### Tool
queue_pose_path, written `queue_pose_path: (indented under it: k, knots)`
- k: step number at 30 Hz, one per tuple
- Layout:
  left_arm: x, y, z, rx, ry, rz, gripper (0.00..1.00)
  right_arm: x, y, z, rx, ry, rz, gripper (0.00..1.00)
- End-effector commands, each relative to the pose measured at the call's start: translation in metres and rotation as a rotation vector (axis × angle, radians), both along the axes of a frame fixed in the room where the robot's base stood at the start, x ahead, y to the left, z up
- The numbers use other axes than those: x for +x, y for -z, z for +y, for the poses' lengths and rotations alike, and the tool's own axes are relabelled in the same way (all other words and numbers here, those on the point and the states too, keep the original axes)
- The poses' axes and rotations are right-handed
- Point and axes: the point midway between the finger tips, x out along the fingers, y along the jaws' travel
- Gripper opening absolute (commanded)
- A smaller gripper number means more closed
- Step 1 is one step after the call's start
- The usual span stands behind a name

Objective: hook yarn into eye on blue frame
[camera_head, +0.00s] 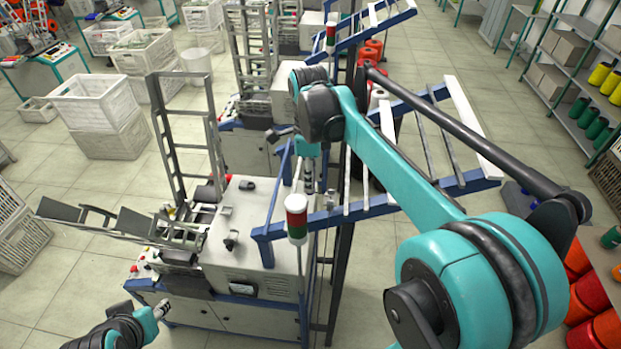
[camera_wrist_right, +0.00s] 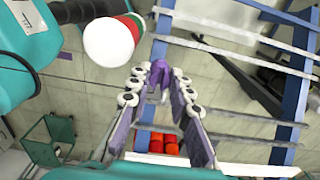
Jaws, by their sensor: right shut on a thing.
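The blue frame (camera_head: 340,213) with pale cross bars stands over the winding machine in the head view. Its blue bars (camera_wrist_right: 295,95) also cross the right wrist view. My right gripper (camera_head: 309,178) hangs down beside the frame, near the signal light. In the wrist view my right gripper (camera_wrist_right: 158,78) has a small purple piece (camera_wrist_right: 158,73) between its fingertips, apparently the yarn. The yarn's run beyond the fingers and the eye cannot be made out. My left gripper (camera_head: 161,308) is low at the left, away from the frame; its fingers are too small to read.
A red, green and white signal light (camera_head: 297,217) rises close to my right gripper; it fills the upper left of the wrist view (camera_wrist_right: 112,42). The machine's grey housing (camera_head: 240,235) lies below. White crates (camera_head: 95,102) stand at the left, shelves (camera_head: 575,75) at the right.

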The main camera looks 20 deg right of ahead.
Motion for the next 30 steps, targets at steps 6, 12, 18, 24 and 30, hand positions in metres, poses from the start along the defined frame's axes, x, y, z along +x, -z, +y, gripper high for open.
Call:
queue_pose_path:
  k: [6,12,18,24,30]
  knots:
    - [0.000,-0.010,0.000,0.000,0.000,0.000,0.40,0.001,-0.013,0.002,0.000,-0.001,0.000,0.00]
    - [0.000,-0.017,0.000,0.000,0.000,0.000,0.40,0.002,-0.023,0.004,0.000,-0.001,0.000,0.00]
    - [0.000,-0.024,0.000,0.000,0.000,0.000,0.40,0.004,-0.033,0.006,0.000,-0.001,0.000,0.00]
    - [0.000,-0.025,0.000,0.000,0.000,0.000,0.40,0.004,-0.035,0.007,0.000,0.000,0.000,0.00]
    - [0.000,-0.025,0.000,0.000,0.000,0.000,0.40,0.004,-0.035,0.006,0.000,0.000,0.000,0.00]
